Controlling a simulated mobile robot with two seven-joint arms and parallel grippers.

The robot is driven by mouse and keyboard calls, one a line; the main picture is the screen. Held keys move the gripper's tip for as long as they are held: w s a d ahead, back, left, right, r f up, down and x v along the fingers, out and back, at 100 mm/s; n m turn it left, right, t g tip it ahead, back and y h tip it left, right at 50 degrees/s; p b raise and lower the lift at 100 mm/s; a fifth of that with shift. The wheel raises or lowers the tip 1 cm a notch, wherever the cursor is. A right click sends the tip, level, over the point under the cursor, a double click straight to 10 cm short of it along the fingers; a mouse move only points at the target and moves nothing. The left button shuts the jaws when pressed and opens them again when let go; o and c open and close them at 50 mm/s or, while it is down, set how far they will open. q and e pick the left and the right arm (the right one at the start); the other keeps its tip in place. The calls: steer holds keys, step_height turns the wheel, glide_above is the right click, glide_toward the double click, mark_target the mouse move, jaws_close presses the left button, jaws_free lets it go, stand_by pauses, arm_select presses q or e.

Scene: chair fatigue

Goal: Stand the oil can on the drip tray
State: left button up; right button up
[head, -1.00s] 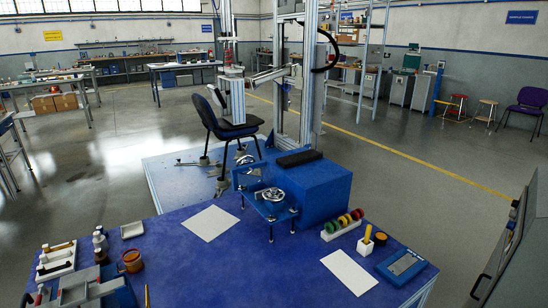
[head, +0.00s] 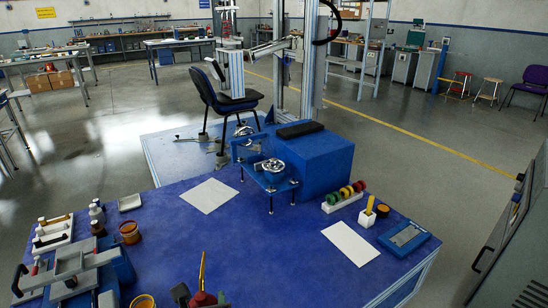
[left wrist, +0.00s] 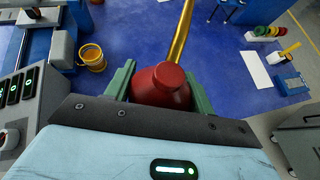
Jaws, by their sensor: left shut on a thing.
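The oil can (head: 204,298) is red with a long, thin golden spout. It shows at the bottom edge of the head view, spout up, its lower part cut off. In the left wrist view the red can (left wrist: 160,86) sits between the green fingers of my left gripper (left wrist: 161,90), which is shut on it. In the head view only the tips of my left gripper (head: 202,298) show, on both sides of the can. A small pale square tray (head: 130,202), which looks like the drip tray, lies empty at the table's far left. My right gripper is not in view.
A grey and blue device with a handle (head: 70,275), bottles (head: 97,213) and a brown jar (head: 129,232) crowd the table's left. A yellow cup (head: 143,301) stands left of the can. A white sheet (head: 209,195) lies beyond; the middle of the blue table is clear.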

arm_select(q)
steer(key=s+d+r+m+h+b, duration=0.2)
steer(key=s+d+r+h+b, duration=0.1)
steer(key=s+d+r+b, duration=0.25)
steer(key=w+a+f+n+g+y+p, duration=0.15)
steer(key=w+a+f+p, duration=0.25)
steer(key=a, duration=0.4)
steer(key=w+a+f+n+y+p, duration=0.3)
steer(key=a+p, duration=0.1)
steer(key=a, duration=0.5)
steer(key=w+a+f+n+y+p, duration=0.25)
steer(key=w+a+f+p, duration=0.2)
steer(key=a, duration=0.35)
step_height(320, 180, down, 13)
steer(key=s+a+b, duration=0.1)
steer(key=b, duration=0.8)
steer(key=shift+a+r+b, duration=0.15)
steer(key=shift+a+b, duration=0.1)
steer(key=shift+b, duration=0.15)
steer(key=shift+r, duration=0.1)
